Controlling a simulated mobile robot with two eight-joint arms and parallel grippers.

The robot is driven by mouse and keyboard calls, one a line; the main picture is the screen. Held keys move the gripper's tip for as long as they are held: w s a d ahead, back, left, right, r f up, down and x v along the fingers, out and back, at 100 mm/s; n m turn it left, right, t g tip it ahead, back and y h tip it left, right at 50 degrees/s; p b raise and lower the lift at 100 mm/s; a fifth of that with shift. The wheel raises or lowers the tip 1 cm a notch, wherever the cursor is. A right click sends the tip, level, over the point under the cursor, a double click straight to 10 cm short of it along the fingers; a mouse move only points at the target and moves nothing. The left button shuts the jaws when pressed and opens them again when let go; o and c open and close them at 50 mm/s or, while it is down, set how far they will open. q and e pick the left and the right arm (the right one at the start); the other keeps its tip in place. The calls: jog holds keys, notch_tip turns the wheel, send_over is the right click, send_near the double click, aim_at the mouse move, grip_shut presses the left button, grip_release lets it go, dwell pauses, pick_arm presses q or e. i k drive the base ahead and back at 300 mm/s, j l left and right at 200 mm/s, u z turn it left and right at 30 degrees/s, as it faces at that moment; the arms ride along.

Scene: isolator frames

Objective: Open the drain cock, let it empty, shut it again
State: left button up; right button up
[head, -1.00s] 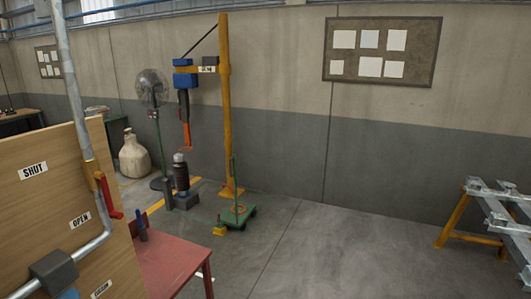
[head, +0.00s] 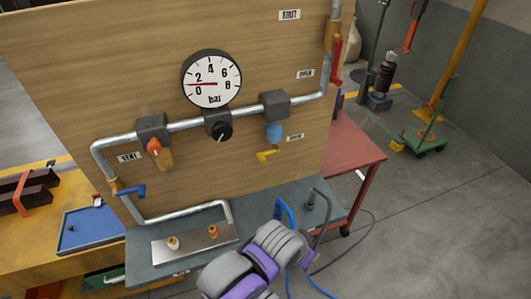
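The drain cock (head: 267,155) is a small yellow lever below the blue bowl (head: 274,132) that hangs from a grey block on the board's pipe. A label beside it (head: 295,137) appears to read drain. The lever sticks out to the lower left; whether it is open or shut I cannot tell. No liquid shows below it. The round gauge (head: 211,79) has its red needle at the low end, between 0 and 2. A grey and purple arm of mine crosses the bottom middle, below the drain cock. I see no fingertips of either gripper.
A red lever (head: 337,45) is on the right pipe and a blue lever (head: 130,191) on the left pipe. A black knob (head: 222,131) sits below the gauge. A red table (head: 358,145) stands right of the board. A blue hose (head: 318,286) trails along the floor.

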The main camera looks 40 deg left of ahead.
aim_at(275, 149)
jog(key=u, duration=1.6)
